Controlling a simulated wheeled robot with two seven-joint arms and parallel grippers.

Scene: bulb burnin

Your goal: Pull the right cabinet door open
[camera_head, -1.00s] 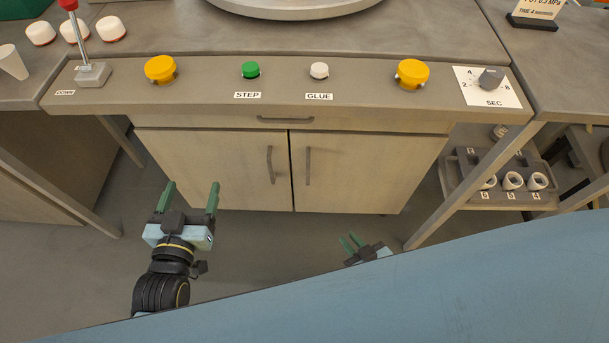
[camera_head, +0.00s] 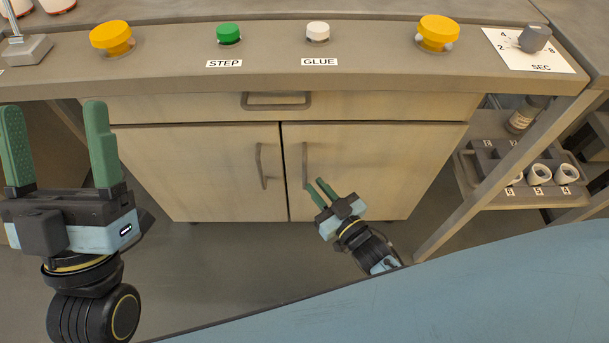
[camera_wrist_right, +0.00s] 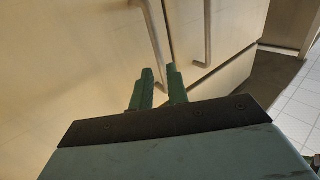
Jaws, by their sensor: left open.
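The right cabinet door (camera_head: 375,165) is closed, flush with the closed left door (camera_head: 205,170). Its vertical bar handle (camera_head: 305,165) is near the seam between the doors; the left door's handle (camera_head: 262,166) is across the seam. My right gripper (camera_head: 316,187) is just below and right of the right handle, its fingers slightly apart and empty. In the right wrist view the fingertips (camera_wrist_right: 159,72) are close to one door handle (camera_wrist_right: 152,32), with another handle (camera_wrist_right: 208,32) to the right; contact cannot be told. My left gripper (camera_head: 55,140) is open and empty at the left.
The worktop edge (camera_head: 390,75) with yellow, green and white buttons overhangs the cabinet. A closed drawer (camera_head: 380,106) is above the doors. A shelf tray (camera_head: 480,155) with white parts and a table leg (camera_head: 500,175) stand at right. Floor in front is clear.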

